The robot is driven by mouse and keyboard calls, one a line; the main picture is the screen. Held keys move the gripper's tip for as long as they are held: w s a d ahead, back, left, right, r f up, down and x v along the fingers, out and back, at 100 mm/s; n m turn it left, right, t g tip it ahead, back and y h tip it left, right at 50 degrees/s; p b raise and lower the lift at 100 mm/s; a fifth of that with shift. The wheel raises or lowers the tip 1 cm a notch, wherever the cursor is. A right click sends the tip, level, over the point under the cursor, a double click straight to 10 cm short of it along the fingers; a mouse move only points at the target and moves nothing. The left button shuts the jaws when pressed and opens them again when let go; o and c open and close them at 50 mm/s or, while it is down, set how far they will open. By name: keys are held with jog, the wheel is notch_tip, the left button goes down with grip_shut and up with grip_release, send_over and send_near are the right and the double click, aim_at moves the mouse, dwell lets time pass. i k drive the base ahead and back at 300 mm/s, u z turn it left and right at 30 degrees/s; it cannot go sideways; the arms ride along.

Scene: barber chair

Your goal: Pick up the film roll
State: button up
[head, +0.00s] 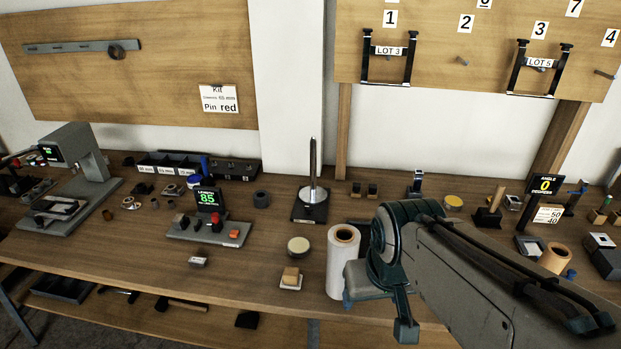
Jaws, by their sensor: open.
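The film roll (341,265) is a white upright cylinder with a brown core, standing near the front edge of the wooden bench in the head view. My gripper (377,312) is at its right side, reaching in from the lower right. Its jaws are open, one fingertip low at the roll's right side and the other further right.
A small block on a white pad (291,278) and a round tin (299,246) stand left of the roll. A spindle on a dark base (313,190) stands behind. A tan roll (555,258) is at right. Bare bench lies at front left.

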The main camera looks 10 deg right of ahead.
aim_at(342, 264)
jog(key=k, duration=1.3)
jog(key=u, duration=0.65)
jog(key=i, duration=1.1)
jog(key=z, duration=0.6)
jog(key=i, duration=0.55)
jog(key=z, duration=0.55)
